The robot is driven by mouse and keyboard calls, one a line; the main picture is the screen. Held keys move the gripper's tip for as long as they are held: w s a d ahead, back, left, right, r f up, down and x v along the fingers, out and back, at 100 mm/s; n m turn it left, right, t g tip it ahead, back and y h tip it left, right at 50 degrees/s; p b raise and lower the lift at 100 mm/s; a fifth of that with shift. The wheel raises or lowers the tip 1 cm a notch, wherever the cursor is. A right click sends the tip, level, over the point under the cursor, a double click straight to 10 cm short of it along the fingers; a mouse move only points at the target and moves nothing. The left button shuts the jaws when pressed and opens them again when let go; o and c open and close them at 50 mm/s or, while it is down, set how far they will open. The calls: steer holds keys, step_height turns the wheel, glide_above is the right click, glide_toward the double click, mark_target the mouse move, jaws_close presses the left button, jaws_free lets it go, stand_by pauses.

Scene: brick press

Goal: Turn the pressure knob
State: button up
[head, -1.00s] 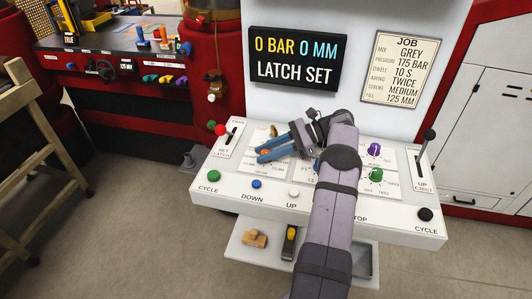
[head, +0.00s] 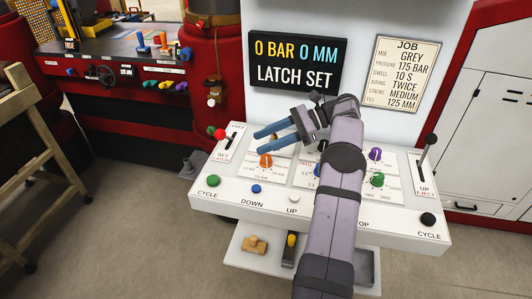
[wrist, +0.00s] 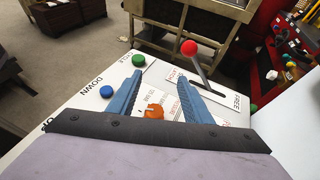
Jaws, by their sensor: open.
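The orange knob (head: 265,161) sits on the left part of the white console, with small scale labels around it that seem to read in bar. It also shows in the wrist view (wrist: 153,112), low between the two blue fingers. My gripper (head: 258,141) is open and empty, its fingers pointing left in the head view. They are behind and above the orange knob there, and seem clear of it. The display (head: 297,59) reads 0 BAR 0 MM, LATCH SET. The job card (head: 406,73) lists pressure 175 BAR.
The red-tipped latch lever (head: 220,134) stands left of the fingers. Purple (head: 375,154) and green (head: 377,180) knobs are right of my arm. Green, blue and white buttons line the front edge. My arm hides the console's middle.

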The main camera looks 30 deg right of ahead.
steer(key=shift+r, duration=1.8)
steer(key=s+d+r+m+t+p, duration=0.3)
steer(key=s+r+p, duration=0.3)
steer(key=r, duration=0.6)
steer(key=m+t, duration=0.3)
steer(key=m+t+h, duration=0.2)
steer(key=m+h, duration=0.3)
steer(key=h, duration=0.4)
glide_toward(266, 156)
steer(key=shift+w+a+f+p, duration=0.2)
steer(key=shift+w+p, duration=0.05)
steer(key=shift+p, duration=0.15)
steer(key=shift+d+f, duration=0.1)
steer(key=shift+f, duration=0.05)
steer(key=shift+n, duration=0.3)
